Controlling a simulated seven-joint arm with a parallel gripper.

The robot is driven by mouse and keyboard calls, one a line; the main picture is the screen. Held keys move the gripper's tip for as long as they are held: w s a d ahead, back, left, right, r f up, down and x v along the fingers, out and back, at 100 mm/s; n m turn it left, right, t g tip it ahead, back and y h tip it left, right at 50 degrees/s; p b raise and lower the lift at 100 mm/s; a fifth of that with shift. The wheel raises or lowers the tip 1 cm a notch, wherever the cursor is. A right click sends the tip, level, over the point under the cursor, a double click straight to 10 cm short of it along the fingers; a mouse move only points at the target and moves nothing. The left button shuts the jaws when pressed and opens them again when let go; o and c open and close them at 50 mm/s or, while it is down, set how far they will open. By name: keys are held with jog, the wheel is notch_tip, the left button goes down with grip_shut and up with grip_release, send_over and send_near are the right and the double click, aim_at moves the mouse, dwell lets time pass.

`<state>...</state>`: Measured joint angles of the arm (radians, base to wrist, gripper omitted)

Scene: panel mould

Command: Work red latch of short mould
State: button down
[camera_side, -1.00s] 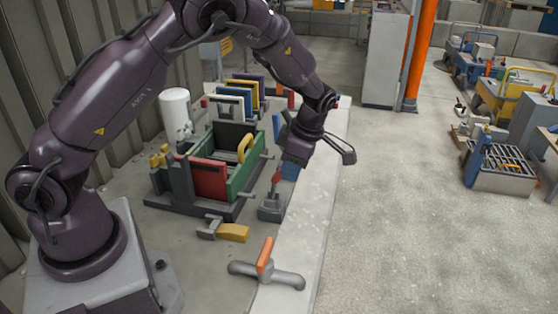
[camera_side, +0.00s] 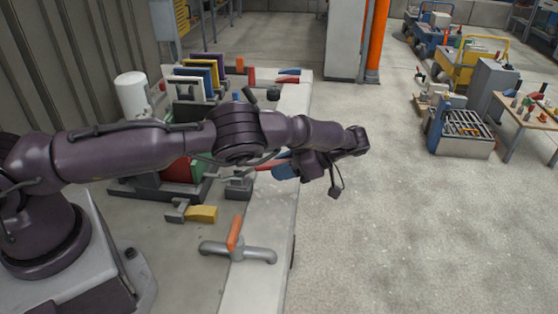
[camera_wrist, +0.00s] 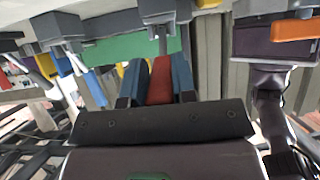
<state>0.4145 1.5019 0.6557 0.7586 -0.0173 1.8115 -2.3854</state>
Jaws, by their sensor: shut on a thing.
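My gripper (camera_wrist: 160,85) is shut on the red latch handle (camera_wrist: 160,78). Its two blue fingers lie on either side of the handle in the wrist view. In the side view my gripper (camera_side: 280,172) is by the bench edge, and the red handle (camera_side: 266,164) reaches into it, lying nearly flat. The handle comes from a small grey latch base (camera_side: 239,187) beside the mould. The mould, with a red end panel (camera_side: 177,172) and green side (camera_wrist: 125,48), is mostly hidden behind my arm in the side view.
An orange-handled clamp (camera_side: 235,235) stands at the front of the bench (camera_side: 258,285). A yellow-handled latch (camera_side: 201,213) lies between it and the mould. Several coloured panels (camera_side: 200,72) and a white cylinder (camera_side: 132,97) are behind.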

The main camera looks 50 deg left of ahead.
jog(key=shift+d+f+g+y, duration=0.1)
jog(key=shift+f+g+y, duration=0.3)
jog(key=shift+f, duration=0.15)
jog(key=c, duration=0.9)
grip_release()
jog(key=shift+w, duration=0.1)
jog(key=shift+r, duration=0.2)
jog(key=r, duration=0.3)
jog(key=shift+s+r, duration=0.1)
jog(key=shift+s, duration=0.1)
jog(key=s+r, duration=0.3)
jog(key=s, duration=0.1)
jog(key=s+r, duration=0.3)
jog(key=s, duration=0.2)
jog(key=s+r, duration=0.3)
jog(key=s, duration=0.1)
jog(key=shift+s+r, duration=0.2)
jog(key=shift+s, duration=0.15)
